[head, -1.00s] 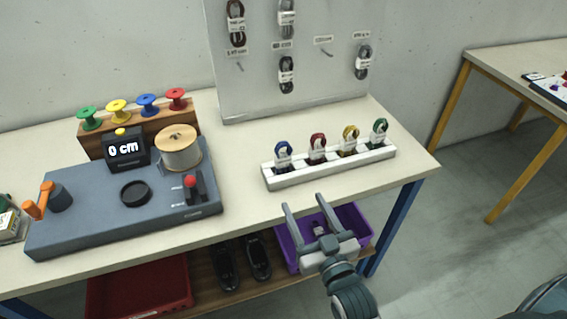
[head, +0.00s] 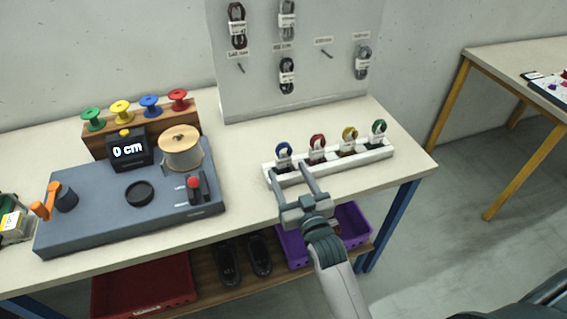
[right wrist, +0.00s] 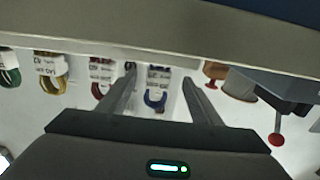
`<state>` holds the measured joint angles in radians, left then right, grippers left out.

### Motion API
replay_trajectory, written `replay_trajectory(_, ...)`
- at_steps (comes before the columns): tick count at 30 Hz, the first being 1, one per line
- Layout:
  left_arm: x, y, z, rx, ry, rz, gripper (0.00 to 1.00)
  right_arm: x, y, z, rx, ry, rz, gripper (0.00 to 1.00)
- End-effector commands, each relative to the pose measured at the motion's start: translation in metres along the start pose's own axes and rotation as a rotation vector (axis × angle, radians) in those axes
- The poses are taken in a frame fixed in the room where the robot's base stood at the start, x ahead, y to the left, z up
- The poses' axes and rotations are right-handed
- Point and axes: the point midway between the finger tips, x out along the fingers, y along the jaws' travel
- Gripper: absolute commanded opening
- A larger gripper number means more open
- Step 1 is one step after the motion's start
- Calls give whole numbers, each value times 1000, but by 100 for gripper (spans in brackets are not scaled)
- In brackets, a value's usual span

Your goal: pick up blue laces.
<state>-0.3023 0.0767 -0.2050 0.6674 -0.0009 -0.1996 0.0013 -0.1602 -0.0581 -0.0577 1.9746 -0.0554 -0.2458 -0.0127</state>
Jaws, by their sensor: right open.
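The blue laces (head: 283,150) are a small looped bundle with a white label, upright in the leftmost slot of a white rack (head: 345,165) on the table. My right gripper (head: 286,169) is open and empty, its fingers pointing at the blue laces from the front of the table. In the right wrist view the blue laces (right wrist: 155,98) show between the two open fingers (right wrist: 158,80), with a gap on each side. I cannot tell whether the fingertips reach past the bundle. My left gripper is not in view.
Red laces (head: 317,148), yellow laces (head: 348,139) and green laces (head: 378,132) stand in the same rack, the red ones close beside the blue. A grey measuring machine (head: 110,220) stands to the left. A pegboard (head: 315,85) rises behind. A purple bin (head: 355,222) sits below.

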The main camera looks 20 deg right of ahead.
Motion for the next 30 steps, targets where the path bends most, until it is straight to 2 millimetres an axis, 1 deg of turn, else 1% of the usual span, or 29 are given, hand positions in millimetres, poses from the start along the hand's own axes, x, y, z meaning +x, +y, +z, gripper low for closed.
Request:
replay_trajectory(5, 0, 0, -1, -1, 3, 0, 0, 0, 0, 0, 0, 0, 0, 59)
replay_trajectory(10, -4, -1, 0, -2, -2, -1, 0, 7, 0, 0, 0, 0, 0, 59)
replay_trajectory(13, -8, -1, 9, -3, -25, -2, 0, 15, 1, 0, 0, -1, 0, 59)
replay_trajectory(18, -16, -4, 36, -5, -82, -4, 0, 37, 2, 1, 0, 0, 0, 59)
replay_trajectory(20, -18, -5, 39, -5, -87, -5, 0, 44, 2, 2, 0, -1, 0, 59)
replay_trajectory(24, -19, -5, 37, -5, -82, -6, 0, 51, 2, 3, 0, -1, 0, 59)
replay_trajectory(30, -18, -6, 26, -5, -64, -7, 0, 52, 2, 4, 0, -1, 0, 59)
